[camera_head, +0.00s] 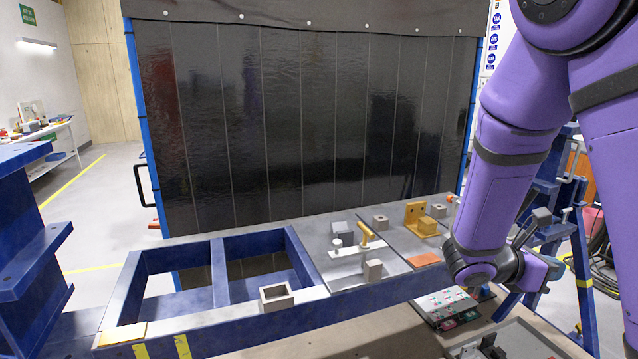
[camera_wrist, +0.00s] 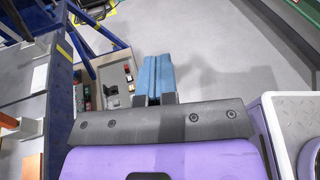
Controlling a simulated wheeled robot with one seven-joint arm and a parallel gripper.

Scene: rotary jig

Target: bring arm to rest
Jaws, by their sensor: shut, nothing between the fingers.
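My gripper (camera_wrist: 157,66) shows in the wrist view with its two blue fingers side by side and closed, nothing between them. Beyond the fingers is bare grey floor. In the head view my purple arm comes down from the upper right, and its wrist is bent beside the right end of the jig table (camera_head: 300,312). My gripper appears clear of the parts on the table.
Grey blocks (camera_head: 373,269), a yellow bracket (camera_head: 416,216) and a yellow clamp (camera_head: 366,235) sit on the table's plates. A dark curtain (camera_head: 300,120) stands behind. Blue stands flank the table.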

